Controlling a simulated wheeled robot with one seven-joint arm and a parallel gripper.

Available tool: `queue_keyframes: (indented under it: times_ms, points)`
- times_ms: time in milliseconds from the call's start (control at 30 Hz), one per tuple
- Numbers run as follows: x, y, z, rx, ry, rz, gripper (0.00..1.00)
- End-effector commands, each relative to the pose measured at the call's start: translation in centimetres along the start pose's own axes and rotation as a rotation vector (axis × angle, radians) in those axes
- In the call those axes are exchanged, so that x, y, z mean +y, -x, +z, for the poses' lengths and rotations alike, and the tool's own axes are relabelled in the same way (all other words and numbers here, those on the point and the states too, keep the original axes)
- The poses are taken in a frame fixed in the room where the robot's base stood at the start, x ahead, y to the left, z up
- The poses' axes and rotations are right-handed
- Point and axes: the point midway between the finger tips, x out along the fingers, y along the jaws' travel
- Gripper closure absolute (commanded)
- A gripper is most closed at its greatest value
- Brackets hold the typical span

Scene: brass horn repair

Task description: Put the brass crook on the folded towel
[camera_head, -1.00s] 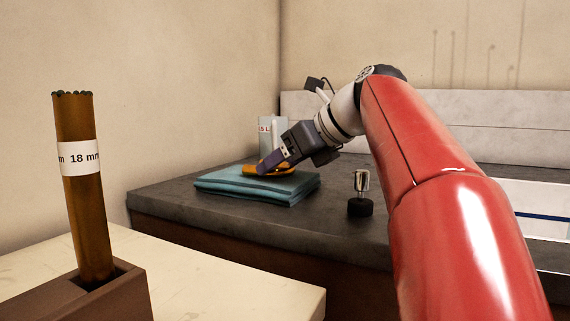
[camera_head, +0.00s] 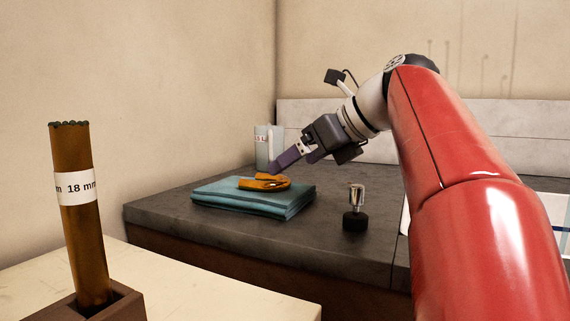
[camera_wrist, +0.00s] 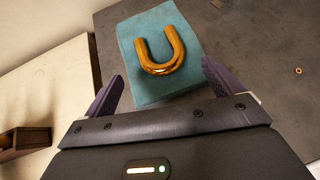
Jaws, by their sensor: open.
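The brass crook (camera_head: 264,183), a U-shaped orange-gold tube, lies flat on top of the folded towel (camera_head: 240,201), which is teal and rests on the dark counter. In the wrist view the whole crook (camera_wrist: 161,66) shows within the towel's (camera_wrist: 131,29) edges, its curved end towards my gripper. My gripper (camera_head: 277,166) is open and empty, just above and behind the crook in the head view. In the wrist view the purple fingers of my gripper (camera_wrist: 163,84) are spread wide, with nothing between them, apart from the crook.
A small metal piece on a black round base (camera_head: 355,208) stands right of the towel. A pale labelled container (camera_head: 263,146) stands behind it. A brown rod marked 18 mm (camera_head: 77,215) stands in a wooden block on the pale table (camera_head: 210,292). Dark counter between is clear.

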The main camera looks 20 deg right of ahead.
Motion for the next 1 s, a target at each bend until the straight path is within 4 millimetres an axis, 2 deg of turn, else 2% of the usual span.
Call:
queue_keyframes:
  times_ms: [33,100,333,500,1000]
  points:
    - [-0.1,1.4,0.3,0.000,-0.001,-0.004,0.08]
    - [-0.1,2.8,0.3,0.000,0.000,-0.004,0.08]
    - [0.0,5.8,0.1,0.000,0.000,-0.001,0.08]
    - [0.0,6.4,0.0,0.001,0.001,0.001,0.08]
    - [0.0,6.3,0.0,0.001,0.000,0.000,0.08]
